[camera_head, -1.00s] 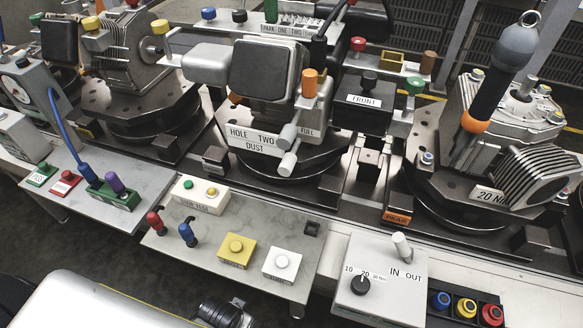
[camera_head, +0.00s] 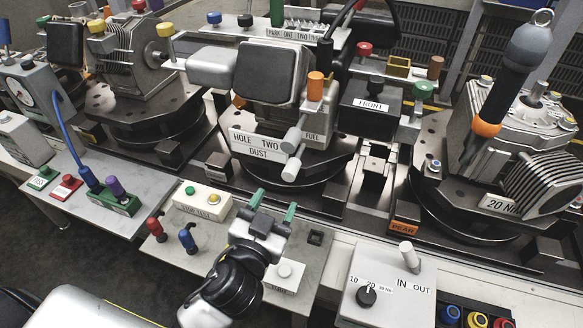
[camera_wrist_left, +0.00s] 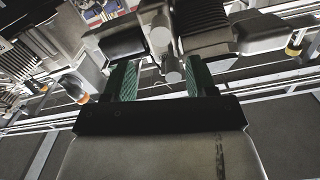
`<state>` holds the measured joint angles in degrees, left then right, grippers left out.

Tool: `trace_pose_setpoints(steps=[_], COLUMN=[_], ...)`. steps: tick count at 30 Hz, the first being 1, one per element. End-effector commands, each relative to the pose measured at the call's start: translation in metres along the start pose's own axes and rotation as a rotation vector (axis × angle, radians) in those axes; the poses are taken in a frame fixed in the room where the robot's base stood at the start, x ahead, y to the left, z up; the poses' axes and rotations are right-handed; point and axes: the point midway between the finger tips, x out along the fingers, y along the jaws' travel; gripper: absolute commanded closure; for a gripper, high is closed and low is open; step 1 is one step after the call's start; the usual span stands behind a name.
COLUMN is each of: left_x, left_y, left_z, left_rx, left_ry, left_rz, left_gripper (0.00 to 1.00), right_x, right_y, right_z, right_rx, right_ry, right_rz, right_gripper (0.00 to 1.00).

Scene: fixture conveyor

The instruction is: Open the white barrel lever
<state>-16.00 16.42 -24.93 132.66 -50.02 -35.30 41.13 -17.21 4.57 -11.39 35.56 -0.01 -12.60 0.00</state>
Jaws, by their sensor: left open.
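Two pale grey-white cylinders stick out of the middle fixture, beside the "HOLE TWO" and "DUST" labels: an upper one (camera_head: 291,140) and a lower one (camera_head: 291,169). I cannot tell for certain which part is the white barrel lever. My left gripper (camera_head: 273,206) is open and empty, with green fingertips, in front of and below these cylinders. In the left wrist view both cylinders show between or just beyond the open fingers (camera_wrist_left: 162,82), the lower one (camera_wrist_left: 173,77) nearest, apart from them as far as I can tell. My right gripper is not in view.
A white box (camera_head: 386,285) with a dial and a pale lever (camera_head: 407,252) stands to the right. Red (camera_head: 155,228) and blue (camera_head: 187,238) handles and a cream button box (camera_head: 203,202) lie left of my gripper. An orange-capped post (camera_head: 315,86) rises above the cylinders.

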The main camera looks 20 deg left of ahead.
Motion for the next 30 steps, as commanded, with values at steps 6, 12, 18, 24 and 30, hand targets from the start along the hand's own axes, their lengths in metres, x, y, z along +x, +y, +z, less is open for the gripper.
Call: trace_pose_setpoints(steps=[6, 12, 18, 24, 30], left_x=[0.037, 0.074, 0.096, 0.102, 0.101], left_y=[-0.002, -0.002, -0.002, -0.001, -0.001], left_z=[-0.004, -0.002, 0.000, 0.001, 0.002], left_rx=[0.003, 0.002, 0.000, -0.001, -0.001], left_ry=[0.000, -0.003, -0.004, -0.006, -0.006], left_rz=[-0.003, -0.003, -0.004, -0.004, -0.004], left_gripper=[0.43, 0.43, 0.43, 0.43, 0.48], right_x=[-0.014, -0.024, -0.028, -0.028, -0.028], right_y=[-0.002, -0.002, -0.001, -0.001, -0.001], right_z=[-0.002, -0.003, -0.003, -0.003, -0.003], right_rx=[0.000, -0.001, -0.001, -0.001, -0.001], right_ry=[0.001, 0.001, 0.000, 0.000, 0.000], right_rz=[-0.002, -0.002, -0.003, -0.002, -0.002], right_gripper=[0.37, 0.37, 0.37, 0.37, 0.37])
